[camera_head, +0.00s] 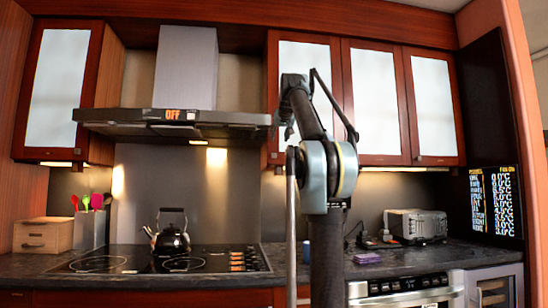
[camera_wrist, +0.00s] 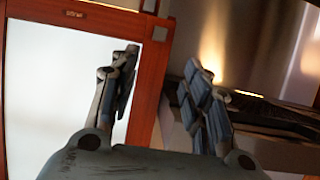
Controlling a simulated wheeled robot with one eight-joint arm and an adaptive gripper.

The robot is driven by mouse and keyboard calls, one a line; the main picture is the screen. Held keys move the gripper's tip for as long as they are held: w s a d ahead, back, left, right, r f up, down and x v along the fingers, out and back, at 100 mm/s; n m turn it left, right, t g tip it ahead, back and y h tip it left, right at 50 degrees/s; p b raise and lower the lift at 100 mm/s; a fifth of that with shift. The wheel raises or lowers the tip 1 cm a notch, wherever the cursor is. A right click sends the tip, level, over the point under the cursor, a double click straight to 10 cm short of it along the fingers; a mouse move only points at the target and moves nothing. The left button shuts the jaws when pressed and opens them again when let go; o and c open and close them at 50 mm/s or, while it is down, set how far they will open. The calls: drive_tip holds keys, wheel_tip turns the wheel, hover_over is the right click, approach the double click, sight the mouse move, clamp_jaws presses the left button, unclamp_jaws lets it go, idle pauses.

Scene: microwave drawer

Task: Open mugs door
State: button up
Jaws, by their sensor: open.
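A tall cabinet door with a red-brown wood frame and a pale frosted panel (camera_head: 312,60) hangs just right of the range hood. It looks shut. In the wrist view, which appears upside down, a door with such a frame (camera_wrist: 147,95) fills the left side. It has a small label (camera_wrist: 73,13), too blurred to read, and a dark handle (camera_wrist: 150,5) at the top edge. My gripper (camera_wrist: 163,62) is open and empty. One finger shows against the pale panel and the other right of the frame. In the head view my arm partly covers the door, and the fingers are hard to make out.
The range hood (camera_head: 185,122) is close on the left; its underside also shows in the wrist view (camera_wrist: 270,145). More shut upper doors (camera_head: 375,90) are to the right. A kettle (camera_head: 172,238) stands on the cooktop, and a toaster (camera_head: 415,225) on the right counter.

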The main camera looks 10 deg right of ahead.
drive_tip(key=x, duration=1.7)
drive_tip(key=shift+w+r, duration=0.15)
drive_tip(key=shift+w, duration=0.2)
clamp_jaws()
